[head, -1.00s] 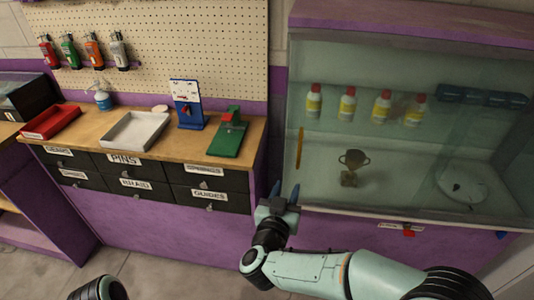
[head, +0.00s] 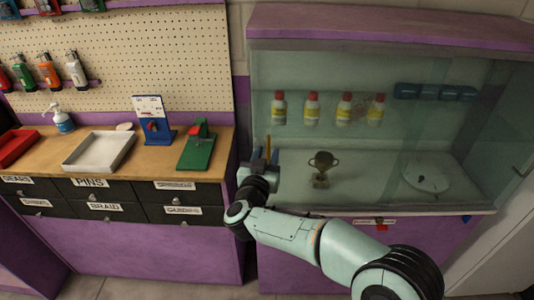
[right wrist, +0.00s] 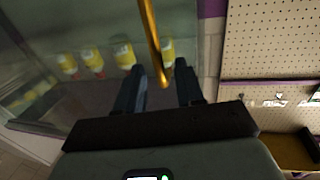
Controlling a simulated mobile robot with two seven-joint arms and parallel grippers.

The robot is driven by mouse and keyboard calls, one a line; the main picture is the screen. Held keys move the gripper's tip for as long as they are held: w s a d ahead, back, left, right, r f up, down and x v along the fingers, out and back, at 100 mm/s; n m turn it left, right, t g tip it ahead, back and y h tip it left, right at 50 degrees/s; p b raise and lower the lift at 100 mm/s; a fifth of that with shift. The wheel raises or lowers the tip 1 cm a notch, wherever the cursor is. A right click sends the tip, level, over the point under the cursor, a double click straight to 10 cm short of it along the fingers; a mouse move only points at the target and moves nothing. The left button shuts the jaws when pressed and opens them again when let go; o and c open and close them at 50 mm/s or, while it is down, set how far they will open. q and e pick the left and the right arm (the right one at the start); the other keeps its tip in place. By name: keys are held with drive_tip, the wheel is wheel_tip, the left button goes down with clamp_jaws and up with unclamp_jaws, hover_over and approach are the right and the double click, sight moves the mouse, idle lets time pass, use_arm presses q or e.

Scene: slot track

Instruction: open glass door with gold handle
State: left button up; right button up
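The glass door (head: 390,140) closes the front of a purple-framed display cabinet. Its gold handle (head: 268,148) is a thin upright bar near the door's left edge. In the right wrist view the gold handle (right wrist: 152,40) comes down from the top, its lower end between the two fingers. My right gripper (head: 262,158) is at the handle in the head view. Its dark fingers (right wrist: 162,88) are apart, one on each side of the bar, with gaps visible. My left gripper is not in view.
Behind the glass are yellow-labelled bottles (head: 311,108), a trophy cup (head: 322,168) and a white plate (head: 427,175). Left of the cabinet, a wooden workbench (head: 222,150) holds a white tray (head: 100,150) and a green tool (head: 197,146).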

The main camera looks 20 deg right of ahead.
drive_tip(key=shift+w+d, duration=0.15)
drive_tip(key=shift+w, duration=0.2)
clamp_jaws()
drive_tip(key=shift+d, duration=0.1)
drive_tip(key=s+d+b, duration=0.1)
drive_tip(key=s+d, duration=0.1)
drive_tip(key=d, duration=0.4)
drive_tip(key=s+d+b, duration=0.1)
drive_tip(key=d, duration=0.5)
drive_tip(key=s+d, duration=0.2)
drive_tip(key=d, duration=0.5)
drive_tip(key=shift+s+f+b, duration=0.15)
drive_tip(key=shift+s+b, duration=0.15)
drive_tip(key=shift+b, duration=0.1)
drive_tip(key=b, duration=0.4)
approach(392, 146)
drive_tip(key=x, duration=0.3)
drive_tip(key=a+x, duration=0.1)
drive_tip(key=shift+w+d, duration=0.15)
drive_tip(key=shift+w, duration=0.4)
drive_tip(key=shift+s+d, duration=0.15)
drive_tip(key=shift+d, duration=0.4)
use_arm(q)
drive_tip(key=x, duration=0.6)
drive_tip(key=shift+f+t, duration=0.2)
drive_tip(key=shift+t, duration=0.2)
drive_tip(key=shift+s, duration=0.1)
